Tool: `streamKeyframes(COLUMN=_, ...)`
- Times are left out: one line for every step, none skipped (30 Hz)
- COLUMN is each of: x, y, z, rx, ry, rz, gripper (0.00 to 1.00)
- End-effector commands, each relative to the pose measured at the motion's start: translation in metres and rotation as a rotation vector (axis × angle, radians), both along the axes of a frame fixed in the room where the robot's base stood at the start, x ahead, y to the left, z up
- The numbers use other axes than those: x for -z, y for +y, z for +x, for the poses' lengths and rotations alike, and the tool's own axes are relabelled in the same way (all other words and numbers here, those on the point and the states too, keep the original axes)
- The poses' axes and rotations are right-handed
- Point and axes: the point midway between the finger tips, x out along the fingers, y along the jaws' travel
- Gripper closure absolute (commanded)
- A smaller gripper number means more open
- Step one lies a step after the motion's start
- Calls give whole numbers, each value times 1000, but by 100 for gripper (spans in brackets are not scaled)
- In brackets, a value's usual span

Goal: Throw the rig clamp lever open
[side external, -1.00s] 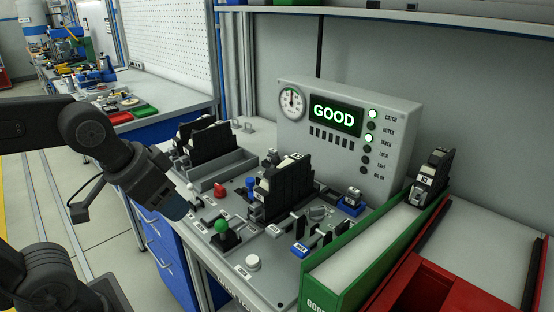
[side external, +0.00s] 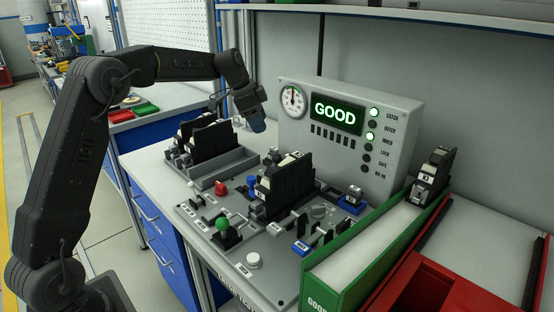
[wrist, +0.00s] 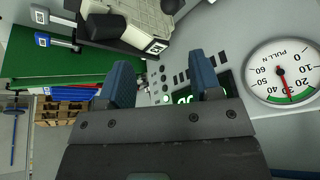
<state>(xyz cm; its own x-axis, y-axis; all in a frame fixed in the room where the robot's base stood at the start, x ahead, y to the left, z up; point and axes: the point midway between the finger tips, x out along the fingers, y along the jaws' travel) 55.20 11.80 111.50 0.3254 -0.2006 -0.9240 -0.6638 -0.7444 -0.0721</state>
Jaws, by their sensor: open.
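The rig (side external: 215,246) is a grey plate on the bench. It carries a lever with a green ball knob (side external: 222,224), a red knob (side external: 221,188), a blue knob (side external: 251,181) and a tall black module (side external: 284,190) standing upright in the middle. The labels are too small to read, so I cannot tell which handle is the clamp lever. My gripper (side external: 258,124) is above the back of the bench, left of the gauge, apart from the rig. In the wrist view its two blue fingers (wrist: 162,84) are spread and empty.
A grey panel (side external: 402,150) with a dial gauge (side external: 293,100) and a screen reading GOOD (side external: 336,112) stands behind the rig. Several black modules (side external: 205,138) sit in a grey rack at left. A green-walled chute (side external: 345,282) and a red bin (side external: 425,285) are at right.

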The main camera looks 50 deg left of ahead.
Motion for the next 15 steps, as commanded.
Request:
streamKeyframes(x=7, y=8, z=6, rx=15, ry=-2, rz=-1, gripper=42)
streamKeyframes(x=10, y=10, z=9, rx=24, ry=-4, rz=-1, gripper=42)
streamKeyframes(x=12, y=13, z=11, rx=34, ry=-7, rz=0, gripper=42)
streamKeyframes(x=14, y=14, z=12, rx=39, ry=-8, rz=-1, gripper=42)
streamKeyframes(x=15, y=15, z=13, rx=42, ry=-8, rz=-1, gripper=42)
streamKeyframes(x=17, y=15, z=15, rx=45, ry=-10, rz=-1, gripper=42)
streamKeyframes(x=19, y=14, z=15, rx=47, ry=-10, rz=-1, gripper=42)
streamKeyframes(x=22, y=14, z=16, rx=47, ry=-10, rz=-1, gripper=42)
streamKeyframes(x=27, y=12, z=17, rx=48, ry=-8, rz=-1, gripper=42)
streamKeyframes(x=31, y=11, z=19, rx=47, ry=-7, rz=-2, gripper=42)
streamKeyframes(x=35, y=10, z=20, rx=47, ry=-7, rz=-2, gripper=42)
streamKeyframes(x=42, y=9, z=22, rx=46, ry=-6, rz=-2, gripper=42)
streamKeyframes(x=47, y=8, z=24, rx=46, ry=-6, rz=-2, gripper=42)
streamKeyframes(x=53, y=6, z=26, rx=46, ry=-6, rz=-2, gripper=42)
streamKeyframes(x=61, y=4, z=29, rx=46, ry=-6, rz=-2, gripper=42)
